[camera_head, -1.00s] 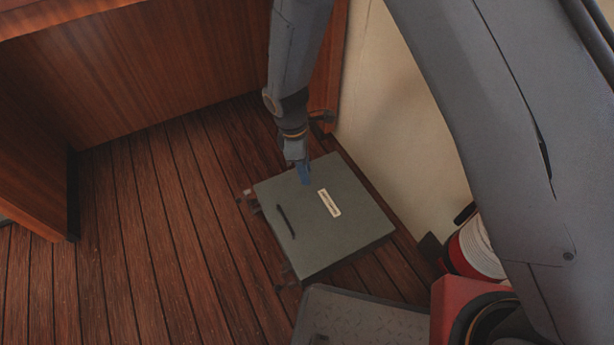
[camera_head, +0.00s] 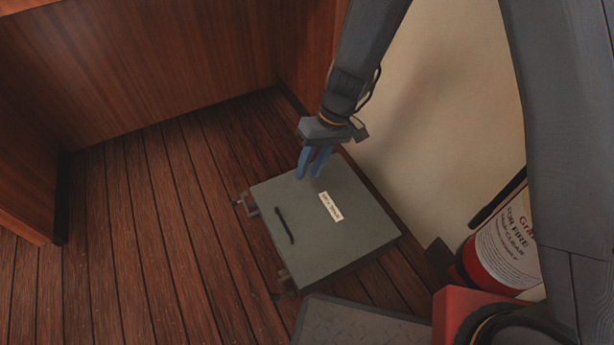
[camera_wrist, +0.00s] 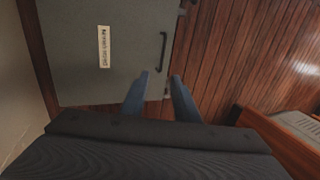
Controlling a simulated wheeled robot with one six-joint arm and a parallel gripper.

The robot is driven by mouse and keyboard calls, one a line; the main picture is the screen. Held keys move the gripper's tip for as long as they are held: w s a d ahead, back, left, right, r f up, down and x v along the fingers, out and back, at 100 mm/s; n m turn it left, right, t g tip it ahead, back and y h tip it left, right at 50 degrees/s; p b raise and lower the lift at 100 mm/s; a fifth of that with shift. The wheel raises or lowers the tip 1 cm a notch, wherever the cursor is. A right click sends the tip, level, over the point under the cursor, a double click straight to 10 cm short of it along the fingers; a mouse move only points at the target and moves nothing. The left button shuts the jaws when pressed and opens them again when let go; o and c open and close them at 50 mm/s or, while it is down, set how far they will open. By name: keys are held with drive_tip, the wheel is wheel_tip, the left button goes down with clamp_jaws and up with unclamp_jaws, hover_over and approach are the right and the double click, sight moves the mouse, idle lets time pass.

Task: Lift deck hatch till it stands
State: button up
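The deck hatch (camera_head: 325,240) is a grey-green square panel lying flat, closed, on the wooden deck. A dark bar handle (camera_head: 285,226) runs near its left edge, and a pale label (camera_head: 330,207) sits right of the handle. Small fittings stick out at its left edge. My gripper (camera_head: 311,177) is above the hatch's far edge, its two blue fingers apart with nothing between them. In the wrist view the hatch (camera_wrist: 75,45) fills the upper left, with the handle (camera_wrist: 163,52) above and near the gap between my fingers (camera_wrist: 159,77). The handle is not held.
A cream wall (camera_head: 420,130) stands close along the hatch's right side. A fire extinguisher (camera_head: 505,245) is at the right. A grey ridged plate (camera_head: 350,325) lies at the front. Wooden panels (camera_head: 150,75) close off the back; bare deck (camera_head: 140,230) is at the left.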

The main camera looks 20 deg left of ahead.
drive_tip(key=shift+b+x, duration=0.35)
drive_tip(key=shift+x, duration=1.1)
drive_tip(key=shift+c, duration=0.4)
clamp_jaws()
drive_tip(key=shift+o, duration=0.4)
unclamp_jaws()
drive_tip(key=shift+r, duration=0.1)
drive_tip(key=p+v, duration=0.2)
drive_tip(key=v, duration=0.5)
drive_tip(key=shift+r+p, duration=0.3)
